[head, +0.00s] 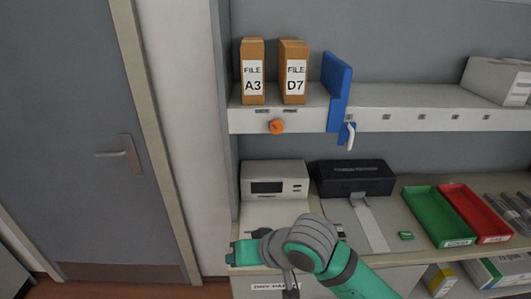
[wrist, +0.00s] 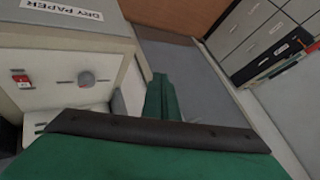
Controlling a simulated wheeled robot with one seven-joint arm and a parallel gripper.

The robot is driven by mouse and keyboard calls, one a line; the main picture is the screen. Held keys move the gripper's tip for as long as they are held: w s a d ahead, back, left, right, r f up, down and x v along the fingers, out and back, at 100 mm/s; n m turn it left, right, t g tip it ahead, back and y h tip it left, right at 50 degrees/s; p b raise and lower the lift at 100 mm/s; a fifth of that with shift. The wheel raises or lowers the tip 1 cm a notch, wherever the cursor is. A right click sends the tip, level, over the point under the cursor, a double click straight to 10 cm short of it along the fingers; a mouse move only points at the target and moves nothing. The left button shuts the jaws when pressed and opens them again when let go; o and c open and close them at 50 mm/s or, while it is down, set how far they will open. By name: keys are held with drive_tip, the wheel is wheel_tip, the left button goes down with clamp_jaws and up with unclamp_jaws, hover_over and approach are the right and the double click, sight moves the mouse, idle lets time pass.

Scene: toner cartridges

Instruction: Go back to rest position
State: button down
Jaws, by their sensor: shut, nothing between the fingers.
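My gripper (wrist: 160,98) shows in the wrist view as green fingers together, with nothing between them. A wide green part of mine with a dark edge fills the bottom of that view. In the head view my green and grey arm comes in from the lower right and bends in front of the counter. The fingers cannot be made out clearly there. In the wrist view the gripper is beside a pale cabinet (wrist: 25,50) labelled DRY PAPER, with a red switch (wrist: 22,80) and a round knob (wrist: 87,78). I cannot tell whether it touches.
The counter holds a white device (head: 275,180), a black box (head: 355,178), a green tray (head: 436,215) and a red tray (head: 474,212). Above, a shelf (head: 400,120) carries files A3 (head: 252,72) and D7 (head: 293,72). A grey door (head: 70,120) stands at left.

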drive_tip(key=w+a+r+m+t+y, duration=0.45)
drive_tip(key=a+r+t+y, duration=0.25)
drive_tip(key=a+r+t, duration=0.3)
drive_tip(key=s+d+f+m+t+h, duration=0.1)
drive_tip(key=s+d+f+m+h, duration=0.25)
drive_tip(key=f, duration=0.35)
drive_tip(key=s+d+f+m+t+h, duration=0.2)
drive_tip(key=s+d+f+h, duration=0.1)
drive_tip(key=f+h, duration=0.25)
drive_tip(key=s+d+f+m+t+h, duration=0.1)
drive_tip(key=s+d+f+m+h, duration=0.2)
drive_tip(key=f, duration=0.4)
drive_tip(key=s+d+f+n+g, duration=0.1)
drive_tip(key=s+d+f+n, duration=0.1)
drive_tip(key=s, duration=0.6)
drive_tip(key=s+d+f+n+g+h, duration=0.1)
drive_tip(key=s+d+f+n, duration=0.2)
drive_tip(key=s, duration=0.6)
drive_tip(key=s+d+f+n+g+h, duration=0.1)
drive_tip(key=s+f+n, duration=0.3)
drive_tip(key=s, duration=0.4)
drive_tip(key=shift+s+d+f+n, duration=0.15)
drive_tip(key=shift+d+f+n, duration=0.3)
drive_tip(key=shift+d, duration=0.3)
